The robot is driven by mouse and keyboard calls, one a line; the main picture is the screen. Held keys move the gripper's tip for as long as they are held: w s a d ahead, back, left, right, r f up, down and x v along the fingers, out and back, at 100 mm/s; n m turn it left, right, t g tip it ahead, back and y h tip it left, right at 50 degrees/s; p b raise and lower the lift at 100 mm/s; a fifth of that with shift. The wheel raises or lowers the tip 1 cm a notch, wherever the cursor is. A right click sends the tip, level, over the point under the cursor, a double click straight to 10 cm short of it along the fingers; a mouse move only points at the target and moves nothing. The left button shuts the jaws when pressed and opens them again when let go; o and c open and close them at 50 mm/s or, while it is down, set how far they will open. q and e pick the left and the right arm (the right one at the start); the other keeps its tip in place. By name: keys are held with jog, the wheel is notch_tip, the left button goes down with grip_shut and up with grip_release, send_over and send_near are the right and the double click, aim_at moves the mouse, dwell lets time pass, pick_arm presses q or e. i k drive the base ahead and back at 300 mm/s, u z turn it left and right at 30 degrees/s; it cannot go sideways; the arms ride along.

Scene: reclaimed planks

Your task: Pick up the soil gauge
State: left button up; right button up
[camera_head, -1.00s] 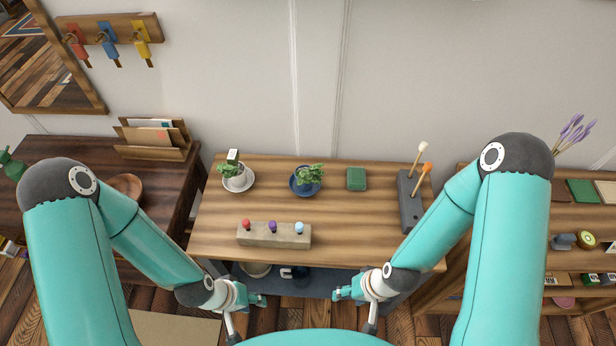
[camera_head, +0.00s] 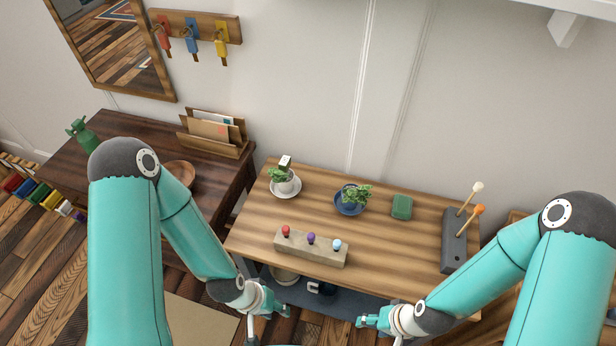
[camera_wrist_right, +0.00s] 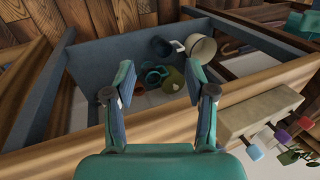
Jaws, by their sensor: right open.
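A small piece with a square white and dark head, which looks like the soil gauge (camera_head: 285,161), stands upright in the plant of the white pot (camera_head: 283,184) at the bench's back left. Its lower part is hidden in the pot. My left gripper (camera_head: 270,316) is open and empty at the bench's front edge, well below and in front of that pot. My right gripper (camera_head: 374,326) is open and empty near the front edge further right. In the right wrist view its two fingers (camera_wrist_right: 158,82) are spread above the lower shelf, away from the gauge.
The wooden bench (camera_head: 390,252) also holds a blue pot (camera_head: 348,207), a green box (camera_head: 402,207), a block with coloured knobs (camera_head: 311,248) and a grey holder (camera_head: 454,240) with two tipped sticks. Mugs (camera_wrist_right: 201,47) stand on the lower shelf. A dark desk (camera_head: 120,146) is at left.

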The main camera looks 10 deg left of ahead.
aim_at(285, 164)
jog(key=z, duration=1.25)
jog(key=k, duration=1.3)
jog(key=u, duration=0.5)
jog(key=i, duration=1)
jog(key=u, duration=0.05)
